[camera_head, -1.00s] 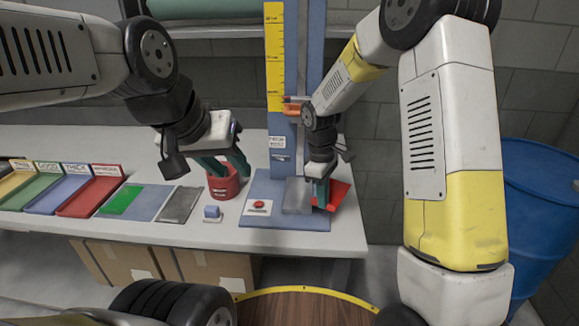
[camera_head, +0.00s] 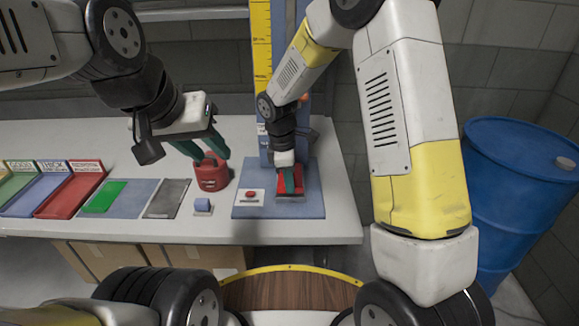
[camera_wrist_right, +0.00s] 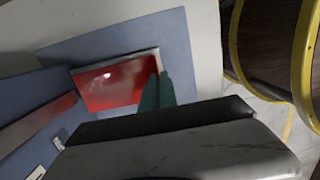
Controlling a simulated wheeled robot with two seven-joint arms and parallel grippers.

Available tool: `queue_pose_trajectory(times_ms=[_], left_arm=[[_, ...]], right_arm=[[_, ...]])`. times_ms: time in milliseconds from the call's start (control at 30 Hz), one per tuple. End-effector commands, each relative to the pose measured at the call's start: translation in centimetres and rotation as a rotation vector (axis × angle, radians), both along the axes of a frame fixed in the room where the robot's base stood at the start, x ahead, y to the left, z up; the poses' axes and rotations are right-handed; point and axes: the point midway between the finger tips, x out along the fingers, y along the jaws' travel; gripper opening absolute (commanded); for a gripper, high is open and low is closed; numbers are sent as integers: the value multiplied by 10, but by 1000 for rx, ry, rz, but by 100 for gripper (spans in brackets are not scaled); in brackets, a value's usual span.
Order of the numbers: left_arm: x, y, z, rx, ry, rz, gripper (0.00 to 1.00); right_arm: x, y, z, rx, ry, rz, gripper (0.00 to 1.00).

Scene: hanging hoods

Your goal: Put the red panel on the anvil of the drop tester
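The red panel (camera_head: 281,186) is over the grey anvil (camera_head: 291,199) of the drop tester, lying flat or nearly so. It also shows in the right wrist view (camera_wrist_right: 112,84), with a strip of the grey anvil (camera_wrist_right: 155,54) along its edge. My right gripper (camera_head: 290,186) points down at the panel. Its green fingers (camera_wrist_right: 157,88) are close together at one edge of the panel and appear shut on it. My left gripper (camera_head: 205,154) is open and empty, its fingers apart just above the red canister (camera_head: 212,178).
The blue tester base (camera_head: 255,211) carries a red button (camera_head: 251,194); the yellow scale (camera_head: 261,45) rises behind. Left are a grey panel (camera_head: 167,198), a green panel (camera_head: 104,196) and coloured trays (camera_head: 71,191). A blue barrel (camera_head: 525,190) stands right of the table.

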Motion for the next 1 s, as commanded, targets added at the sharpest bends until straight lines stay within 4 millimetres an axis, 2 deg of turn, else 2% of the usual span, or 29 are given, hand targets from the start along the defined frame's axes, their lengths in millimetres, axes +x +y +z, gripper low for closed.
queue_pose_trajectory(times_ms=[567,1000], left_arm=[[0,0,0,0,0,0,36],[0,0,0,0,0,0,36]], right_arm=[[0,-1,-1,0,0,-1,0],[0,-1,-9,-1,1,-1,0]])
